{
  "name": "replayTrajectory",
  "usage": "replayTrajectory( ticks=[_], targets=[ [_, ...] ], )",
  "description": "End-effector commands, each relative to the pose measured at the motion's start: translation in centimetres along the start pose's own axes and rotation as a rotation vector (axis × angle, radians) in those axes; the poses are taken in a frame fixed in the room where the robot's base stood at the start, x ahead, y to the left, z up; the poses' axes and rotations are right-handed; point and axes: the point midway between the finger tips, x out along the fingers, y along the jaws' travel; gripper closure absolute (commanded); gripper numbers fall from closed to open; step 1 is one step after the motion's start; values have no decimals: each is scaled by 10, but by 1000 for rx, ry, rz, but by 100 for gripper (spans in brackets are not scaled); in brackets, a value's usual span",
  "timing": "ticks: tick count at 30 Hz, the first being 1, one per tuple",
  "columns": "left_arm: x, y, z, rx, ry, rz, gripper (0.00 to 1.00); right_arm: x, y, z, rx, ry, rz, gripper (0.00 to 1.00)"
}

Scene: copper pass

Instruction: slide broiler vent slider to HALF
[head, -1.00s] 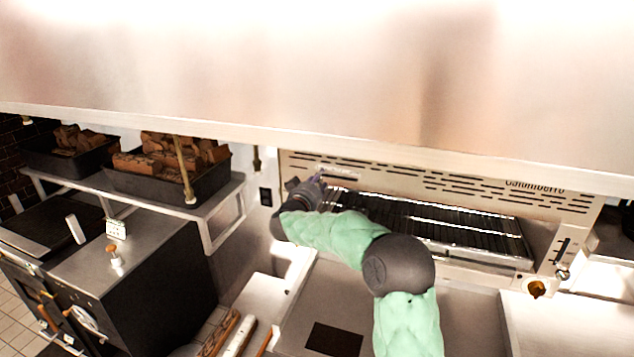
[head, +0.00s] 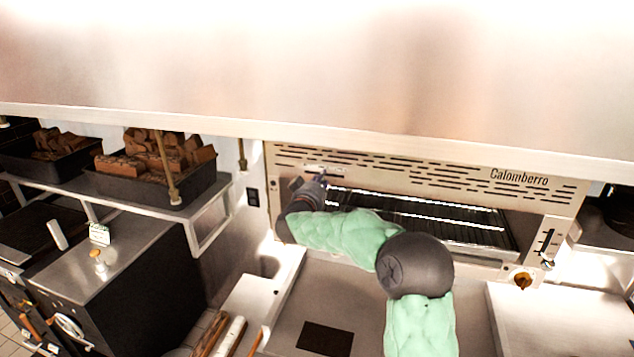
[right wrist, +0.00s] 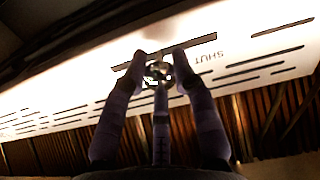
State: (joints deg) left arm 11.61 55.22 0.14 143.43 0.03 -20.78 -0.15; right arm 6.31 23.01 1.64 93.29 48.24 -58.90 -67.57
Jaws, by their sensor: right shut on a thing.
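The broiler (head: 420,168) is a steel unit with a slotted front panel marked "Calomberro". My right gripper (head: 320,180) is at the upper left of that panel. In the right wrist view my right gripper (right wrist: 160,62) is shut on the small shiny knob of the vent slider (right wrist: 158,72), which sits at a dark slot. The word SHUT (right wrist: 207,57) shows upside down to the right of the knob. The HALF marking is not readable in either view. In the head view the fingers and arm hide the knob. My left gripper is not in view.
A broiler rack (head: 430,222) lies below the panel, with an orange-brown knob (head: 522,280) and a lever slot (head: 546,240) at its right. A steel hood (head: 320,70) overhangs the front. Trays of wood (head: 170,185) stand on a shelf at left.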

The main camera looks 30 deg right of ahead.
Motion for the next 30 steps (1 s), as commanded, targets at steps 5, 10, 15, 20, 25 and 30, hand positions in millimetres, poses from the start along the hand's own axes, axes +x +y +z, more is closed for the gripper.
replayTrajectory(
  ticks=[5, 10, 15, 20, 25, 30],
  targets=[
    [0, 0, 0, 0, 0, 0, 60, 0, -1, 2, -3, -3, -2, 48],
    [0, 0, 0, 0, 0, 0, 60, 0, -1, 1, -2, -2, -1, 48],
    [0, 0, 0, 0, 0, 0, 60, -2, -1, 1, -2, -1, -1, 48],
    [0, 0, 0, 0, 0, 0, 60, -16, -1, 0, -2, -1, -3, 48],
    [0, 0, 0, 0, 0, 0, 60, -48, -2, 0, -1, -1, -4, 48],
    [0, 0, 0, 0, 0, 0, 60, -82, -2, 1, -2, -1, -4, 48]
  ],
)
